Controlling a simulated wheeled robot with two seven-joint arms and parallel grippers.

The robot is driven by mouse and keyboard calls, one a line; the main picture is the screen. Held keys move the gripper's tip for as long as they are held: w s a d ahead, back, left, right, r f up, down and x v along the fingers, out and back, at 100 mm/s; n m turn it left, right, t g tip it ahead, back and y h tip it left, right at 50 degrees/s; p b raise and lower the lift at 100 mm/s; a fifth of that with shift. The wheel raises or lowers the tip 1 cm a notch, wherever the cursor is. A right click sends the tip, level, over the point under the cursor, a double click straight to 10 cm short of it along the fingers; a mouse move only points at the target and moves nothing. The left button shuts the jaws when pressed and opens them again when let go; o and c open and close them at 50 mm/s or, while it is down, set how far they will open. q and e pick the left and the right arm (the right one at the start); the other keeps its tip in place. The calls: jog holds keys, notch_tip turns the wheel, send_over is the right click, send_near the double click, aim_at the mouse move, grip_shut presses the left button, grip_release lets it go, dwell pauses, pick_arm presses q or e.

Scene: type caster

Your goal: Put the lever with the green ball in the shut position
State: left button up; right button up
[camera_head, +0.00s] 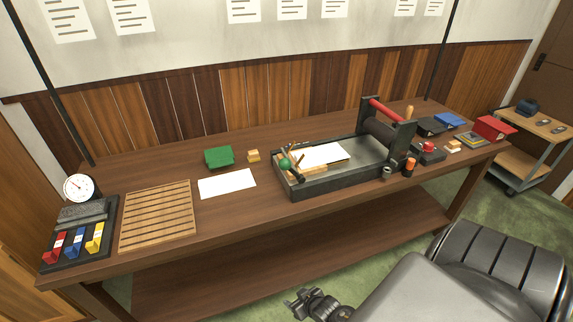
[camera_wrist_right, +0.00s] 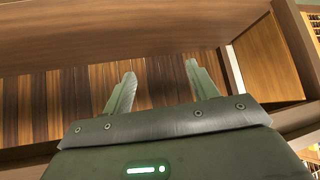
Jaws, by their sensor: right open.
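The lever's green ball (camera_head: 285,163) shows in the head view at the left end of a dark press (camera_head: 340,182) on the wooden table. A short dark bar lies beside the ball; I cannot tell the lever's exact position. My right gripper (camera_head: 297,304) is low in front of the table, well away from the lever. In the right wrist view my right gripper (camera_wrist_right: 156,85) has its two fingers apart with nothing between them. My left gripper is not in view.
A red-handled roller (camera_head: 388,111) stands on the press's right part. A slatted wooden rack (camera_head: 157,216), white paper (camera_head: 227,184) and green box (camera_head: 219,157) lie left of it. A lower shelf (camera_head: 290,247) runs under the table (camera_head: 235,218). A cart (camera_head: 528,153) stands at right.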

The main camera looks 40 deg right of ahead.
jog(key=w+d+r+t, duration=0.1)
jog(key=w+d+r, duration=0.15)
jog(key=r, duration=0.35)
jog(key=w+d+r+m+t+h, duration=0.1)
jog(key=w+d+r+t, duration=0.1)
jog(key=w+r, duration=0.35)
jog(key=w+d+r+t, duration=0.1)
jog(key=w+d+r, duration=0.1)
jog(key=r, duration=0.6)
jog(key=t+h, duration=0.2)
jog(key=t, duration=0.3)
send_near(288, 168)
jog(key=w, duration=0.1)
jog(key=w+p, duration=0.1)
jog(key=w, duration=0.2)
jog(key=w+d+p, duration=0.1)
jog(key=w, duration=0.2)
jog(key=w+d+p, duration=0.1)
jog(key=w, duration=0.2)
jog(key=shift+w, duration=0.15)
jog(key=shift+w+d, duration=0.2)
jog(key=shift+w, duration=0.65)
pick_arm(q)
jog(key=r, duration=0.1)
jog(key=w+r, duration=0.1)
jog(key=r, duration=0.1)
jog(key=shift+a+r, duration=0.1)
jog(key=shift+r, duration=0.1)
pick_arm(e)
grip_shut()
